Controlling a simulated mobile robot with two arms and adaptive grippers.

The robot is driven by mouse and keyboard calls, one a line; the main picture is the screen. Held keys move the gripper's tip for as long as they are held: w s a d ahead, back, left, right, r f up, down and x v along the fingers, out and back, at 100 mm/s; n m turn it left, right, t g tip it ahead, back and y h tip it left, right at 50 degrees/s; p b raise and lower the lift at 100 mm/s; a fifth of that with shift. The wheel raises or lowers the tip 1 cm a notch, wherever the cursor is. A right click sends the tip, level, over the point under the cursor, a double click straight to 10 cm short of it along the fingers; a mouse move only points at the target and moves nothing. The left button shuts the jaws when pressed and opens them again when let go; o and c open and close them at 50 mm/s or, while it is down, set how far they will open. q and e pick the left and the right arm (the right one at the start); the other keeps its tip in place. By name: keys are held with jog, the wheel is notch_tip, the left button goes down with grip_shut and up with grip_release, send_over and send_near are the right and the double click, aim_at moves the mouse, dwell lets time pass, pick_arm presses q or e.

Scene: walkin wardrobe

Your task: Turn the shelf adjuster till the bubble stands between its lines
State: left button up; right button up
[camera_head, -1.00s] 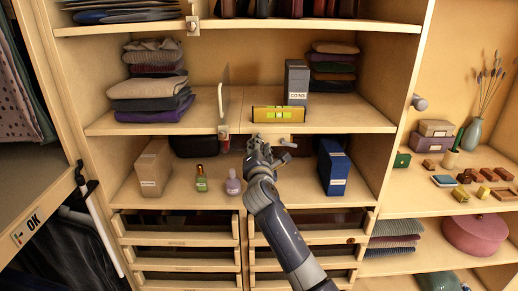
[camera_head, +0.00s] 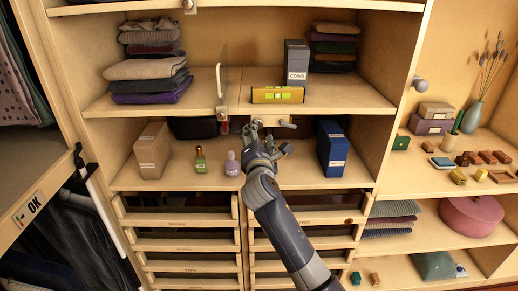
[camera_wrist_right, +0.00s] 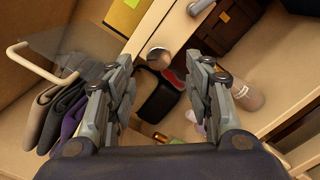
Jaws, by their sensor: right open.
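A yellow spirit level (camera_head: 277,95) with a green vial lies on the middle shelf (camera_head: 200,108), near its front edge. Its bubble is too small to read against the lines. A round knob (camera_wrist_right: 158,57), which looks like the shelf adjuster, sits at the shelf's front edge in the right wrist view. My right gripper (camera_wrist_right: 160,72) is open, with its fingers on either side of the line to the knob and nothing held between them. In the head view the right gripper (camera_head: 265,146) is just below the shelf edge and partly hides that area. My left gripper is out of view.
A clear divider panel (camera_head: 221,88) stands on the shelf left of the level, and a coin box (camera_head: 296,62) behind it. Below are a tan box (camera_head: 152,150), two small bottles (camera_head: 200,160) and a blue box (camera_head: 332,157). Folded clothes (camera_head: 148,75) lie at left.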

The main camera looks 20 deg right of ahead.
jog(key=v, duration=0.7)
jog(key=shift+s, duration=0.25)
jog(key=s+f+m+g+y+b, duration=0.1)
jog(key=s+f+m+g+y, duration=0.15)
jog(key=f, duration=1.75)
jog(key=s+f+m+g+y+b, duration=0.1)
jog(key=s+f+m+g+b, duration=0.2)
jog(key=f, duration=1.7)
jog(key=s+f+m+g+y, duration=0.1)
jog(key=s+f+m+g, duration=0.4)
jog(key=s+f, duration=1.35)
jog(key=s+d+f+m+g, duration=0.1)
jog(key=s+f+m+g, duration=0.1)
jog(key=s+f, duration=0.4)
jog(key=s+d+f+m+g+b, duration=0.1)
jog(key=s+f+m, duration=0.3)
jog(key=s, duration=1.2)
jog(key=s+d+f+m+g+b, duration=0.1)
jog(key=s+d+f+m+g, duration=0.1)
jog(key=s+f, duration=0.7)
jog(key=s+m+g, duration=0.1)
jog(key=s+m, duration=0.1)
jog(key=s, duration=0.1)
jog(key=shift+w+f+y, duration=0.1)
jog(key=shift+y, duration=0.15)
